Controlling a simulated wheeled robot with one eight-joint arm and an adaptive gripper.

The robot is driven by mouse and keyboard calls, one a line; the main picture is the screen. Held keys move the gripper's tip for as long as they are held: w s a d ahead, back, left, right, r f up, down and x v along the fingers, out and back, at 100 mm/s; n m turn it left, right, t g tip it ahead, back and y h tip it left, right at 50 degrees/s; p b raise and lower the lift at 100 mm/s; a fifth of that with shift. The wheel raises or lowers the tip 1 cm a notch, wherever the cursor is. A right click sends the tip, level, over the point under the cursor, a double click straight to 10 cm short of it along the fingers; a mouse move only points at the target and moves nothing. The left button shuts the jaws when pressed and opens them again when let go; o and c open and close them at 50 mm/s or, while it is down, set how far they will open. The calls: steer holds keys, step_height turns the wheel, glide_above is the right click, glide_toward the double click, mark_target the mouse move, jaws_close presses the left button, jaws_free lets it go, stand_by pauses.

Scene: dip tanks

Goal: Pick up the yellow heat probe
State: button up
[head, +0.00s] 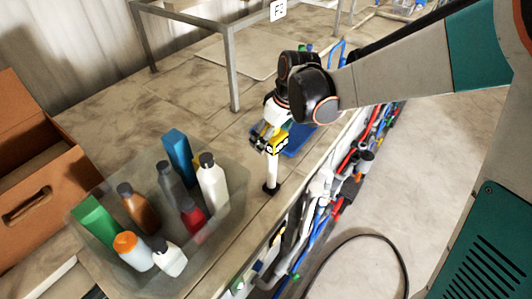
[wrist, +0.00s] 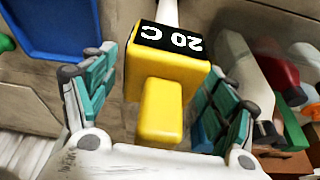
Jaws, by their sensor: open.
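The yellow heat probe (head: 278,146) stands upright near the bench's front edge, on a white stem with a dark foot. In the wrist view the probe (wrist: 170,68) shows a yellow body with a black display reading "20 C" and a smaller yellow block towards the camera. My gripper (head: 268,136) is at the probe's yellow top. In the wrist view my gripper (wrist: 157,95) is open, with one teal-padded finger on each side of the yellow body. Gaps show between the pads and the body.
A clear bin (head: 238,196) of bottles and cartons stands to the left of the probe. A blue tray (head: 297,141) lies just behind it. A cardboard box (head: 38,200) is at far left, and a metal frame (head: 233,70) stands behind. Cluttered items fill the space below the bench edge.

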steer(key=shift+x, duration=0.85)
jaws_close()
steer(key=shift+r, duration=0.1)
step_height(320, 180, up, 20)
steer(key=shift+b, duration=0.4)
steer(key=shift+s, duration=0.1)
